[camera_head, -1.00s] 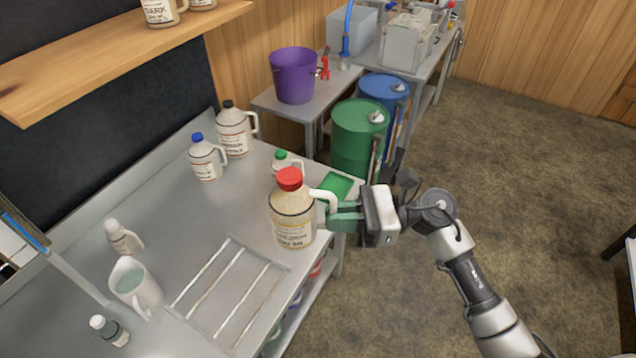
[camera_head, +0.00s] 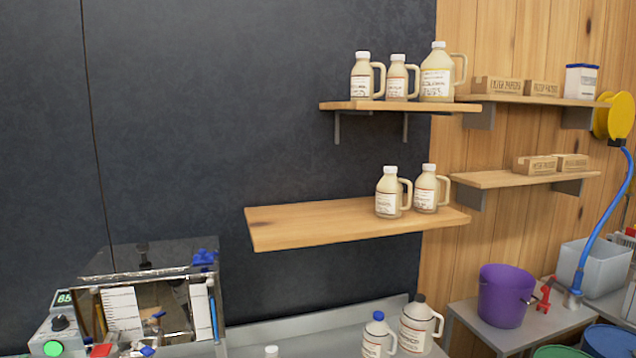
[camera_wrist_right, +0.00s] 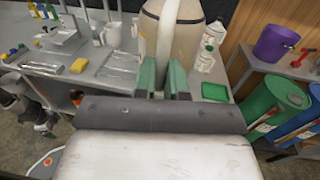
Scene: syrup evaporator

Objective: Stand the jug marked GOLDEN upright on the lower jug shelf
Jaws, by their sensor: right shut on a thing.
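The lower jug shelf (camera_head: 310,222) is a wooden board on the dark wall in the head view. Two white-capped jugs, a left one (camera_head: 388,195) and a right one (camera_head: 426,190), stand upright at its right end. In the right wrist view my right gripper (camera_wrist_right: 165,80) is shut on the handle of a large cream jug (camera_wrist_right: 180,35), the red-capped one of the earlier head view. The jug looks roughly upright; its cap and label are out of sight, so I cannot read its mark. My right gripper is outside the head view. My left gripper is not clearly visible.
The left and middle of the lower shelf are bare. An upper shelf (camera_head: 340,105) above it carries three jugs. Below, a blue-capped jug (camera_head: 376,338) and a black-capped jug (camera_head: 416,325) stand on the metal bench (camera_head: 300,338). A purple bucket (camera_head: 503,298) is at right.

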